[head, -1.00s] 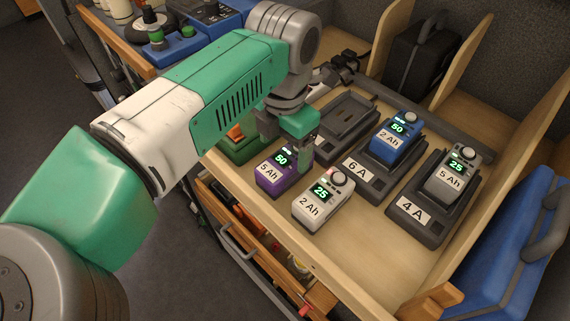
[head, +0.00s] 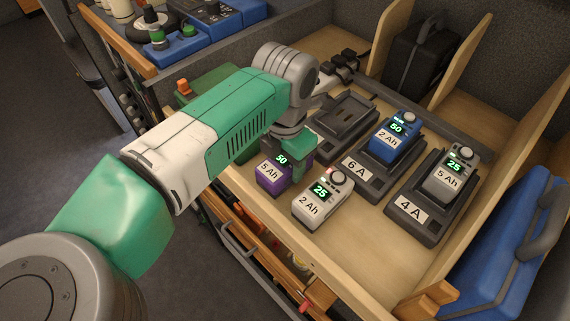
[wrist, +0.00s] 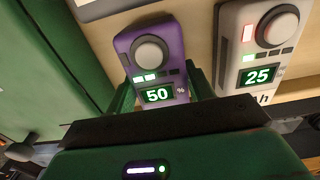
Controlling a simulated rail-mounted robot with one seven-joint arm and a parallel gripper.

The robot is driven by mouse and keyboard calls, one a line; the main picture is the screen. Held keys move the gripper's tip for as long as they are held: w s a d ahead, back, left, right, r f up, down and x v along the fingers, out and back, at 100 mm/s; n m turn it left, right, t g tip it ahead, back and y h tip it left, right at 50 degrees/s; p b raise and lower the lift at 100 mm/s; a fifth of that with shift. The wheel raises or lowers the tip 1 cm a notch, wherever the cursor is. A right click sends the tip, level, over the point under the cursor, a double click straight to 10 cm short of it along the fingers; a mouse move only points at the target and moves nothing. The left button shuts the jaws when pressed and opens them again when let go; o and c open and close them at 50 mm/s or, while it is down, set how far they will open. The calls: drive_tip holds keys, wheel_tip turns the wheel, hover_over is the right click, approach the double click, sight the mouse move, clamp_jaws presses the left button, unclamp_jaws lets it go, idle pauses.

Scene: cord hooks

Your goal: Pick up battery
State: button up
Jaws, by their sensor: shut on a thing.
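A purple battery (head: 272,178) marked 5 Ah, its display reading 50, stands at the front left of the wooden worktop. My gripper (head: 294,158) reaches down over it. In the wrist view the purple battery (wrist: 152,62) sits between the green fingers (wrist: 163,92), which are shut on it. A grey-white battery (head: 322,198) marked 2 Ah, display 25, stands just right of it. A blue 2 Ah battery (head: 396,138) reading 50 sits in the 6 A charger (head: 368,183). A grey 5 Ah battery (head: 452,172) reading 25 sits in the 4 A charger (head: 412,222).
An empty charger (head: 345,122) lies behind the purple battery. Wooden dividers (head: 475,55) and a black case (head: 415,55) stand at the back. A blue case (head: 510,230) is at the right. A green box (head: 205,88) lies behind my arm.

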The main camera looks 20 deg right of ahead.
wheel_tip(320, 180, up, 10)
drive_tip(key=shift+r+b, duration=0.1)
drive_tip(key=shift+b, duration=0.3)
drive_tip(key=a+f+m, duration=0.1)
drive_tip(key=a+m, duration=0.1)
drive_tip(key=a, duration=0.1)
drive_tip(key=s+a+f+m, duration=0.1)
drive_tip(key=a+m, duration=0.1)
drive_tip(key=m, duration=0.1)
drive_tip(key=s+a+f+m, duration=0.1)
drive_tip(key=a+m, duration=0.2)
drive_tip(key=shift+a+f, duration=0.35)
drive_tip(key=s+a+f+m, duration=0.2)
drive_tip(key=s+a+m, duration=0.1)
drive_tip(key=a+m, duration=0.4)
wheel_tip(320, 180, down, 19)
drive_tip(key=s+m, duration=0.1)
drive_tip(key=m, duration=0.6)
drive_tip(key=shift+s+a, duration=0.2)
drive_tip(key=shift+s, duration=0.05)
drive_tip(key=shift+s, duration=0.1)
